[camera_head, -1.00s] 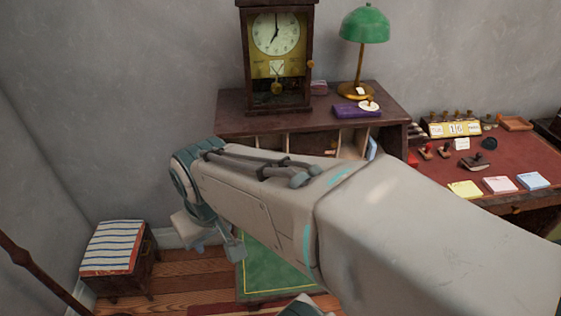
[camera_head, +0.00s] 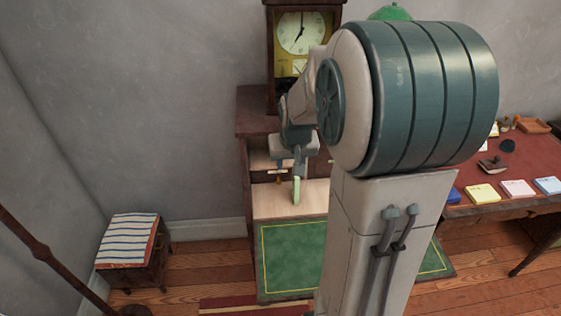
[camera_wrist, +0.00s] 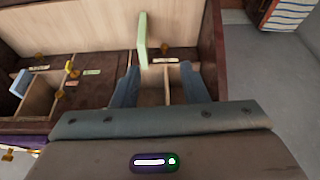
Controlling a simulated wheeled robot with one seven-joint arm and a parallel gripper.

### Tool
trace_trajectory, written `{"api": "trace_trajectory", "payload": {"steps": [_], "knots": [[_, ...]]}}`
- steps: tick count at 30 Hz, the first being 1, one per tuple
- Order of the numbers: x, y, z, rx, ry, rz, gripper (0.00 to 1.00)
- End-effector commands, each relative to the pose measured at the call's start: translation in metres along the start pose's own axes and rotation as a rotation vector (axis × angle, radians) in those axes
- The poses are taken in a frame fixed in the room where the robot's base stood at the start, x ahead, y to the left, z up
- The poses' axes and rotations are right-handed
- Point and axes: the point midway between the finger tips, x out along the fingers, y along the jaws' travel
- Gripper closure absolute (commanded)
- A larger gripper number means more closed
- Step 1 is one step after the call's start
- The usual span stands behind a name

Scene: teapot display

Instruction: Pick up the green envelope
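A thin pale green piece, which looks like the green envelope (camera_wrist: 141,38), stands on edge at the cabinet's compartments in the wrist view. It also shows as a narrow upright pale green strip (camera_head: 297,189) just below my gripper in the head view. My gripper (camera_wrist: 160,68) is open, its two blue-grey fingers wide apart with nothing between them. The envelope lies beyond the fingertips, closer to the left finger's line. In the head view my gripper (camera_head: 299,163) is in front of the cabinet's open shelves, partly hidden by my own wrist.
The dark wooden cabinet (camera_head: 256,124) carries a clock (camera_head: 301,34). Wooden dividers (camera_wrist: 120,66) stand close around the fingers. A blue piece (camera_wrist: 21,83) stands in a left compartment. A striped stool (camera_head: 130,240) is at left; a red-topped desk (camera_head: 470,174) is at right.

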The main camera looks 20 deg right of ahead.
Motion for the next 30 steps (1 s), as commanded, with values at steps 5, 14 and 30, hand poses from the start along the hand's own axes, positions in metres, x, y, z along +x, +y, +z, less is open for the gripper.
{"api": "trace_trajectory", "payload": {"steps": [5,14,30], "knots": [[0.025,0.024,-0.027,0.041,0.022,0.019,0.6],[0.058,0.032,-0.034,0.05,0.027,0.024,0.6],[0.119,0.033,-0.037,0.049,0.031,0.025,0.6]]}}
